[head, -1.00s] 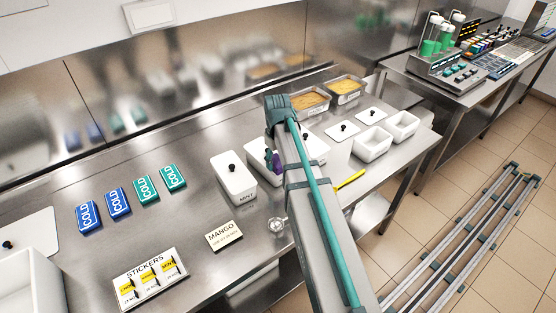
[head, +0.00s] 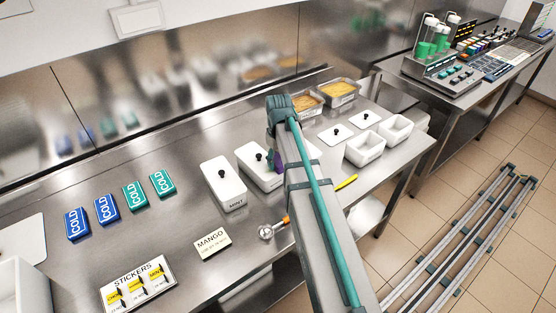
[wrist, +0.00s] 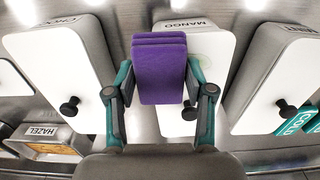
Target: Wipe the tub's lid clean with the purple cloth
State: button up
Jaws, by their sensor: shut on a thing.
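My gripper (wrist: 160,92) is shut on the purple cloth (wrist: 160,65), a folded block between its fingers. It is over the middle white tub's lid, labelled MANGO (wrist: 210,48), with a black knob (wrist: 190,111) beside the right finger. I cannot tell whether the cloth touches the lid. In the head view, my arm hides most of the gripper; a bit of purple cloth (head: 277,163) shows beside the partly covered middle tub (head: 250,155). The MINT tub (head: 222,172) stands left of it.
Another lidded tub (wrist: 55,60) is close on the wrist view's left, the MINT tub (wrist: 270,85) on its right. Open white tubs (head: 364,149) and filled pans (head: 340,90) stand to the right. A scoop (head: 272,229), yellow tool (head: 346,182) and cold packs (head: 134,195) lie nearby.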

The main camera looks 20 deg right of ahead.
notch_tip(320, 180, up, 4)
jog(key=shift+r+p, duration=0.1)
jog(key=shift+p, duration=1.1)
jog(key=shift+r+p, duration=1.35)
jog(key=shift+r, duration=0.6)
